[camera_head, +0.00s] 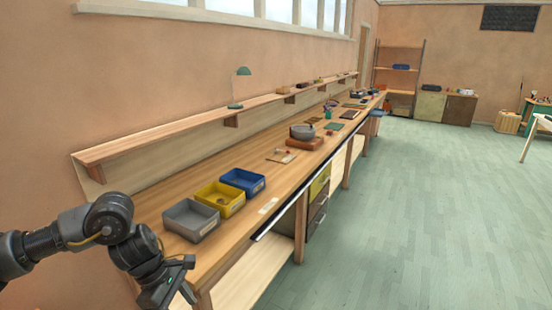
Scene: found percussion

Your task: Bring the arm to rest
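My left arm comes in at the lower left, bent down at the elbow. My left gripper (180,284) hangs beside the near end of the long wooden workbench (270,213), in front of the grey bin (191,220) and apart from it. I see nothing held in it, but its fingers are too small and dark to tell whether they are open or shut. My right arm and gripper are not in view.
A yellow bin (220,198) with a small item inside and a blue bin (242,182) stand beyond the grey one. A narrow shelf (200,124) runs behind. The green floor (430,210) at right is clear.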

